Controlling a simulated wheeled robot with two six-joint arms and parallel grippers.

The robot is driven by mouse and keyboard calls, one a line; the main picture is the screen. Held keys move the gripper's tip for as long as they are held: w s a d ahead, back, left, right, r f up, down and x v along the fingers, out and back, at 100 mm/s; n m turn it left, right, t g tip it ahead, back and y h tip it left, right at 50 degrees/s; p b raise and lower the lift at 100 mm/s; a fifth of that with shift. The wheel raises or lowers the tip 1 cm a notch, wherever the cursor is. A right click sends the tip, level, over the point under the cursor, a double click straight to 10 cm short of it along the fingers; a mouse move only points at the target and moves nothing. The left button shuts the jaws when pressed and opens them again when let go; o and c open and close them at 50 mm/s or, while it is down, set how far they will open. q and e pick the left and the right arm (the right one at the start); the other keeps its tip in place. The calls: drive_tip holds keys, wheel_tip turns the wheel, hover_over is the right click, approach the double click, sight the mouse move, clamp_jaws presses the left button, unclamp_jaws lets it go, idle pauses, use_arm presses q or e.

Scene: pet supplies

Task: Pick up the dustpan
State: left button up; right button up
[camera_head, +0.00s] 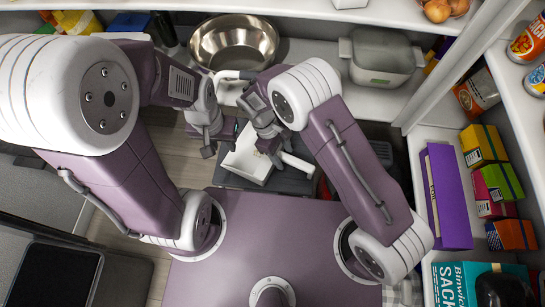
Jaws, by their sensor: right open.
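A white, shallow, pan-like thing (244,168), which looks like the dustpan, lies on a dark surface at the centre. Brown specks show on it, and a white bar, perhaps its handle, sticks out to the right. My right gripper (272,148) is open over its right part and hides some of it. I cannot tell whether the fingers touch it. My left gripper (208,148) points down just left of the pan, apart from it. Its jaw opening is not clear from this angle.
A metal bowl (234,38) and a lidded grey-white container (382,60) stand on the shelf behind. Shelves with a purple box (446,195), cartons and cans line the right side. Wooden floor (150,150) shows at the left. Both my arms crowd the middle.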

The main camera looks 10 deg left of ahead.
drive_tip(key=shift+d+f, duration=0.2)
drive_tip(key=shift+f, duration=0.4)
clamp_jaws()
drive_tip(key=shift+r, duration=0.2)
drive_tip(key=shift+r+p, duration=0.3)
drive_tip(key=r, duration=0.1)
drive_tip(key=r+p, duration=0.2)
drive_tip(key=r, duration=0.1)
drive_tip(key=shift+s+d+r, duration=0.1)
drive_tip(key=shift+s+d, duration=0.1)
drive_tip(key=shift+s, duration=0.1)
drive_tip(key=s+d+r+p, duration=0.3)
drive_tip(key=s+d+r, duration=0.3)
drive_tip(key=s+d, duration=0.1)
drive_tip(key=shift+s+d, duration=0.25)
drive_tip(key=shift+s, duration=0.3)
